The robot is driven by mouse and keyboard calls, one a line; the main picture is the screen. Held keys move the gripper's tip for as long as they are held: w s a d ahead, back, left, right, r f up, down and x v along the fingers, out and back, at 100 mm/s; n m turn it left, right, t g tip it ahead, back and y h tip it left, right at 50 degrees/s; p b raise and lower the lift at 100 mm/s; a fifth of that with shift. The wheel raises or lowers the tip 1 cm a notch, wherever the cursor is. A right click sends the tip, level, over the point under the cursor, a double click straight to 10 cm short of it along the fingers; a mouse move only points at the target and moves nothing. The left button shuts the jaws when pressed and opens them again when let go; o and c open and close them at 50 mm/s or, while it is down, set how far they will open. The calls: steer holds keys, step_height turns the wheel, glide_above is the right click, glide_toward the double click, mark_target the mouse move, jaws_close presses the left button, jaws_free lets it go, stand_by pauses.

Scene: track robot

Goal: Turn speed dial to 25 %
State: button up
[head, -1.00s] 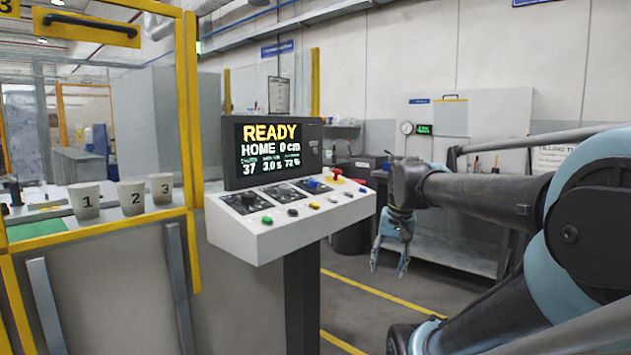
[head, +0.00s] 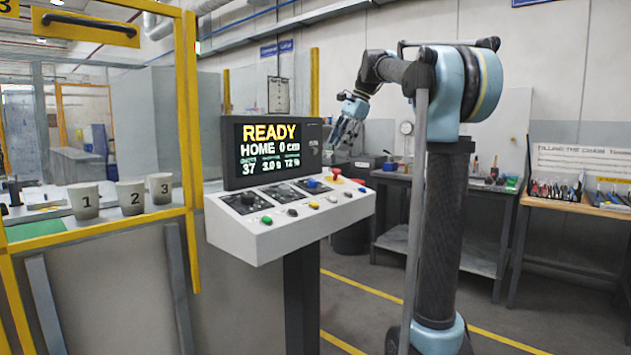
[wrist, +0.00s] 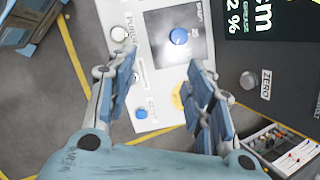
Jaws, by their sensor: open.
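The white control console (head: 290,228) stands left of my arm, with a row of round dials on dark plates. The display (head: 270,148) reads READY, HOME 0 cm, with 37, 3.0 s and 72 % below. My gripper (head: 340,142) is open and empty, above and behind the console's right end. The blue dial (wrist: 178,36) shows beyond the fingers in the wrist view.
Coloured buttons (head: 314,204) line the console's front, and a red button (head: 336,171) is at its right. Numbered cups (head: 131,198) stand behind a yellow frame (head: 190,150) at left. A workbench (head: 400,178) is behind.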

step_height(320, 180, up, 2)
steer(key=w+a+m, duration=0.1)
steer(key=w+a, duration=0.1)
steer(key=w, duration=0.1)
glide_toward(313, 180)
steer(key=x, duration=0.8)
steer(key=shift+f, duration=0.3)
steer(key=c, duration=1)
